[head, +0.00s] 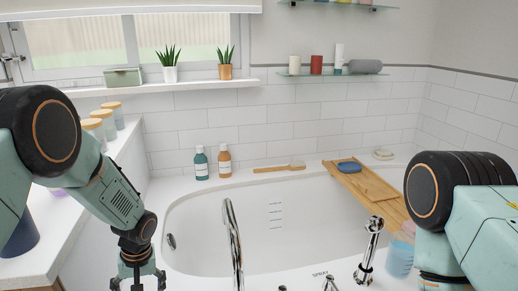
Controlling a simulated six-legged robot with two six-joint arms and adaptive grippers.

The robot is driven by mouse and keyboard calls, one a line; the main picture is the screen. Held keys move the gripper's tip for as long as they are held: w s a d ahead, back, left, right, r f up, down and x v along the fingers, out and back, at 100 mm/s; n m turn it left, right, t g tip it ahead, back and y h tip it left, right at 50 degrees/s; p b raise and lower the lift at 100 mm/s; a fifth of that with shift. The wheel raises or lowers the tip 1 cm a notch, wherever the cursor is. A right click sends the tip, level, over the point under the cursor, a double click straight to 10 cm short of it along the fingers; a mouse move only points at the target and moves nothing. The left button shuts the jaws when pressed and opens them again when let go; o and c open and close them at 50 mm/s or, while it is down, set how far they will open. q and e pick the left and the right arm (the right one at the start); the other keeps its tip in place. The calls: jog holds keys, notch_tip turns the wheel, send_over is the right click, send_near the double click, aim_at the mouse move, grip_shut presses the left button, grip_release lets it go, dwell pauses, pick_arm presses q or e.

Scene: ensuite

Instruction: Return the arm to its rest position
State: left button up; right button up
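My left arm comes in from the left, and its gripper (138,282) points down at the bottom edge of the head view, beside the near left end of the bathtub. Its two dark fingers are spread apart, with nothing seen between them; the tips are partly cut off by the frame. My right arm comes in from the right, folded in front of the tub's right end. Its gripper is out of the frame.
The white bathtub (270,215) has a chrome tap (232,240) and a hand shower (371,245) on its near rim. A wooden bath tray (372,186) with a blue item (349,167) lies at the right. Two bottles (200,163) stand on the back ledge. Jars (113,115) line the left counter.

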pick_arm(q)
notch_tip(320, 180, up, 6)
jog(key=s+a+n+h+p, duration=0.2)
jog(key=n+p, duration=0.7)
jog(key=n, duration=0.3)
notch_tip(320, 180, down, 11)
jog(key=shift+d+r, duration=0.1)
jog(key=shift+w+f, duration=0.1)
jog(key=shift+f, duration=0.15)
jog(key=shift+r, duration=0.1)
